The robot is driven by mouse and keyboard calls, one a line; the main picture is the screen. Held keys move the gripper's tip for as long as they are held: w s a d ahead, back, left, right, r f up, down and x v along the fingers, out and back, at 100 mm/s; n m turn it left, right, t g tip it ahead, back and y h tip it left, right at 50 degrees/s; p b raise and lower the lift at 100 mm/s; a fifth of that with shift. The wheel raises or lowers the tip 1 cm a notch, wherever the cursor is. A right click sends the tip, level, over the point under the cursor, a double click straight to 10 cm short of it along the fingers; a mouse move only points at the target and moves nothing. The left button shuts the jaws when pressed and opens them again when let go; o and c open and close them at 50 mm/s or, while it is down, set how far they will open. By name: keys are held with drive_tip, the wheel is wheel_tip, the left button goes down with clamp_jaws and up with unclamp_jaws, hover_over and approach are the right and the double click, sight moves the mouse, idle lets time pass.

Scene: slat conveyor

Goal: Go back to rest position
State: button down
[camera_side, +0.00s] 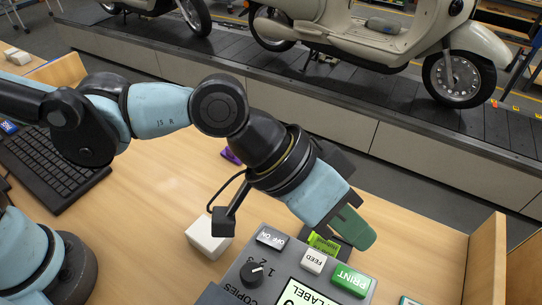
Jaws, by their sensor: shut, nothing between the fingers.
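My gripper (357,232), with green fingers, is shut and empty. It points down and to the right, over the back edge of a grey label printer (232,290). The printer has a green PRINT button (350,280), a white FEED button (313,261), an OFF/ON switch (271,238), a COPIES dial (252,272) and a LABEL screen (303,295) cut off by the bottom edge. A yellow-green label (323,243) shows close beside the fingers. I cannot tell whether the fingers touch anything.
The printer stands on a wooden desk (150,215) with a raised side panel (484,262). A white block (208,238), a purple object (231,156) and a black keyboard (50,165) are on the desk. Behind it, a slat conveyor (390,100) carries cream scooters (385,40).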

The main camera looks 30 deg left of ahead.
drive_tip(key=w+a+n+t+y, duration=0.2)
drive_tip(key=w+a, duration=0.2)
drive_tip(key=a, duration=0.6)
drive_tip(key=w+a+n+t+y, duration=0.15)
drive_tip(key=w+a, duration=0.25)
drive_tip(key=a, duration=0.6)
drive_tip(key=s+a+f+n+y, duration=0.1)
drive_tip(key=s+a+y, duration=0.1)
drive_tip(key=a, duration=0.8)
drive_tip(key=s+a+f+n+t+y, duration=0.1)
drive_tip(key=s+a+n+y, duration=0.1)
drive_tip(key=a, duration=0.8)
drive_tip(key=shift+f+y, duration=0.2)
drive_tip(key=shift+y, duration=0.45)
